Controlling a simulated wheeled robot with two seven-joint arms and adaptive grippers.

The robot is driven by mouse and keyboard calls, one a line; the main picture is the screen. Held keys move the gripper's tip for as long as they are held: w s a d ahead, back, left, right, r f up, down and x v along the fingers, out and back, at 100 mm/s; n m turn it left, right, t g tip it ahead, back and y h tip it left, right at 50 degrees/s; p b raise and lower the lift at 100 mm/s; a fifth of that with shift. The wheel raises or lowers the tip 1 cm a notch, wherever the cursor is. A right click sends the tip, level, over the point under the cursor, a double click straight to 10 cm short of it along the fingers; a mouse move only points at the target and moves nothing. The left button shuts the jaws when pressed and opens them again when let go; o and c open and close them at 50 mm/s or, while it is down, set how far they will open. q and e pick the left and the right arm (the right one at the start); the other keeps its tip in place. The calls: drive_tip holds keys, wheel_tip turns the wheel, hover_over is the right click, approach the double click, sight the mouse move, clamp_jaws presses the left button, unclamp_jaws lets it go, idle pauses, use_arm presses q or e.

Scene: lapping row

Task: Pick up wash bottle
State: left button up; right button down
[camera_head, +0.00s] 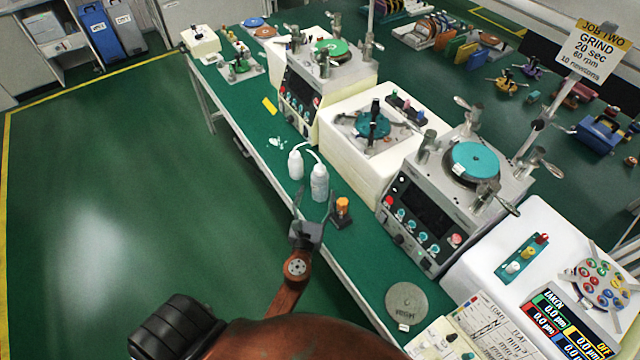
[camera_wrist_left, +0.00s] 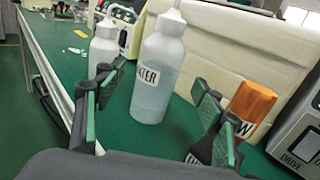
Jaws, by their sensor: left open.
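Two white wash bottles stand upright on the green bench top, each with a bent spout. The nearer wash bottle (camera_head: 319,185) is labelled WATER in the left wrist view (camera_wrist_left: 159,75), where it stands beyond the gap between my fingers. The other wash bottle (camera_head: 295,165) is farther along the bench and shows at the left of the wrist view (camera_wrist_left: 102,48). My left gripper (camera_head: 309,213) is open and empty at the bench's front edge, just short of the nearer bottle. My right gripper is not in view.
Lapping machines (camera_head: 425,215) line the bench behind. A grey disc (camera_head: 406,302) lies nearer.

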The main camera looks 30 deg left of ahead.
sight(318, 188)
use_arm(q)
drive_tip(key=x, duration=0.6)
drive_tip(key=shift+s, duration=0.1)
drive_tip(key=shift+c, duration=0.3)
drive_tip(key=c, duration=1.5)
